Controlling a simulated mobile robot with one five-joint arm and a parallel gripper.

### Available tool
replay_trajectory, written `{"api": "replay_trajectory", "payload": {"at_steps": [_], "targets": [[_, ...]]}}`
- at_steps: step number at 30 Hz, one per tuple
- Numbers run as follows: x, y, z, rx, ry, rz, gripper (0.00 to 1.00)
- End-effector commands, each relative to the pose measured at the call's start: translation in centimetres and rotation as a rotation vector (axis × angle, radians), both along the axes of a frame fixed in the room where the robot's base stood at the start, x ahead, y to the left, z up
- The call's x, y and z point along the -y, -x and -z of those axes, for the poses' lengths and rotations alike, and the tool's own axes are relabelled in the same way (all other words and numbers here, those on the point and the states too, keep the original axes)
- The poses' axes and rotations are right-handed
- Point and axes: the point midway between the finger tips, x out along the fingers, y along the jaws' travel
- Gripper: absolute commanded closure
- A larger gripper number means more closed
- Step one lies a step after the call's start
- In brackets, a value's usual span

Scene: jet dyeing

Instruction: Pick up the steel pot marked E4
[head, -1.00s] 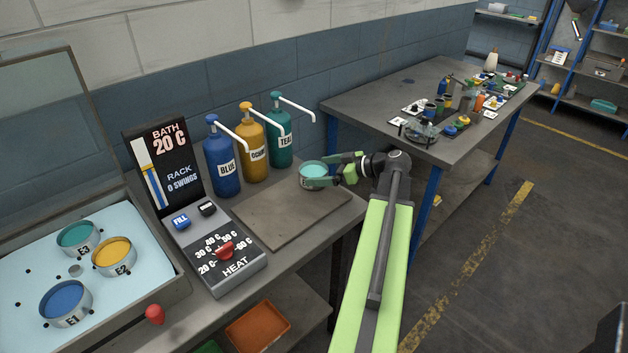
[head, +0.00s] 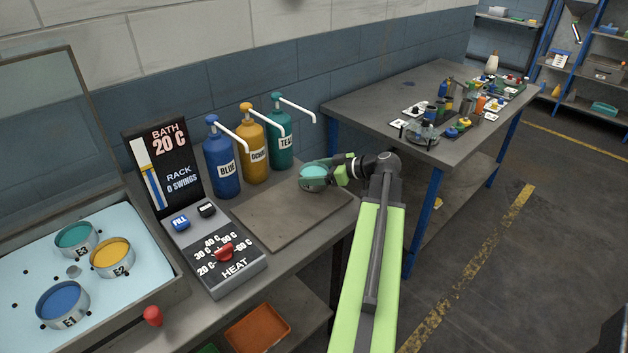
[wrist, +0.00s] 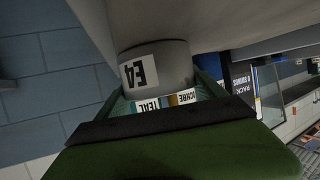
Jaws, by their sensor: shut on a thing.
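The steel pot marked E4 (head: 312,177) holds teal liquid and sits at the back right of the grey board, below the teal pump bottle. My green gripper (head: 318,174) reaches it from the right, with its fingers closed around its sides. In the wrist view the pot (wrist: 172,62) shows its E4 label, with my gripper's fingers (wrist: 165,92) on either side of it. I cannot tell whether the pot's base touches the board.
Blue (head: 221,160), ochre (head: 253,145) and teal (head: 280,135) pump bottles stand behind the board (head: 285,215). The bath (head: 35,290) at left holds pots E1, E2 and E3. A control panel (head: 215,250) stands between. A cluttered second table (head: 385,95) is at back right.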

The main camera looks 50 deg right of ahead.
Motion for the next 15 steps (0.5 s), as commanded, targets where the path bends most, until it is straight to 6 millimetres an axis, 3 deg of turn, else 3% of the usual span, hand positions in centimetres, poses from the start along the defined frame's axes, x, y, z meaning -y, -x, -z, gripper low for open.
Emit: {"api": "replay_trajectory", "payload": {"at_steps": [10, 15], "targets": [[0.0, 0.0, -0.3, 0.001, 0.0, 0.001, 0.91], [0.1, 0.0, -1.8, 0.001, 0.0, 0.001, 0.91]]}}
